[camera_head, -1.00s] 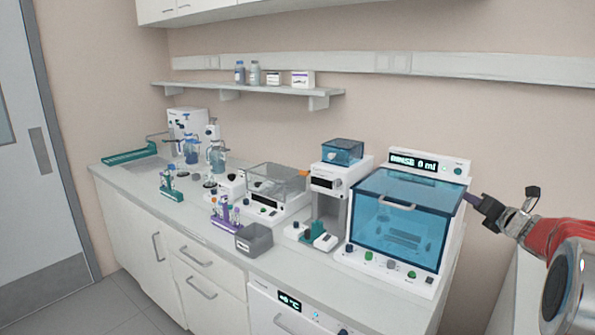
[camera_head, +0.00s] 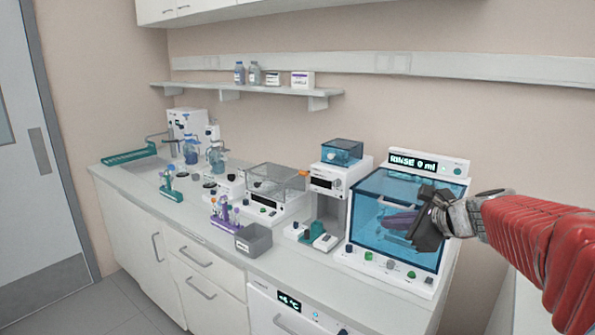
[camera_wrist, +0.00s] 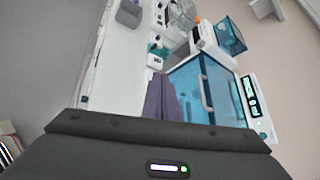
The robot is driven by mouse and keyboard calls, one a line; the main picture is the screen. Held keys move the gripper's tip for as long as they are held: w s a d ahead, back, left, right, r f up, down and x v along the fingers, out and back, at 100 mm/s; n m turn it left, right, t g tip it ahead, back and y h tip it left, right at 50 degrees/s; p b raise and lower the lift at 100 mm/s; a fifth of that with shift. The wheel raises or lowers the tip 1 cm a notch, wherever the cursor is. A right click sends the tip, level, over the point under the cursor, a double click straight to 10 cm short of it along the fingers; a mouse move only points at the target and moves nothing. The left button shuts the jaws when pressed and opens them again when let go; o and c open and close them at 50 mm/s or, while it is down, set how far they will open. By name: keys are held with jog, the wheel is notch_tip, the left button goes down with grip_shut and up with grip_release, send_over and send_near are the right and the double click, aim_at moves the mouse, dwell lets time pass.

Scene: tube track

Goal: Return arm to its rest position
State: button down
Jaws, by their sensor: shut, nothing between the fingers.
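My gripper (camera_head: 397,221) is at the right of the head view, in front of the blue-windowed rinse machine (camera_head: 368,197). Its purple fingers are shut with nothing between them. The red arm reaches in from the right edge. In the wrist view the fingers (camera_wrist: 161,100) show together at the lower middle, with the machine's blue lid (camera_wrist: 190,88) just beyond them. I cannot tell the exact gap between fingers and lid. The gripper hides part of the machine's front and right side.
The machine's display (camera_head: 413,162) reads "RINSE 0 ml". A grey bin (camera_head: 254,240), a purple tube rack (camera_head: 222,221) and a green rack (camera_head: 171,192) stand to the left on the counter. A wall shelf (camera_head: 240,91) holds bottles and boxes.

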jog(key=s+a+f+n+g+h, duration=0.1)
jog(key=s+a+f+n+g, duration=0.15)
jog(key=s+a+n, duration=0.5)
jog(key=s+a+f+n+g, duration=0.1)
jog(key=s+a+f+n, duration=0.3)
jog(key=s, duration=0.6)
jog(key=s+d+f+n+g+h, duration=0.1)
jog(key=s+d+f+n+h, duration=0.1)
jog(key=s+n, duration=0.4)
jog(key=s+d+f+n+h, duration=0.2)
jog(key=s+d+n, duration=0.1)
jog(key=s+n, duration=0.3)
jog(key=s, duration=0.2)
jog(key=shift+s+f+g, duration=0.35)
jog(key=shift+s+f, duration=0.05)
dwell(3.4)
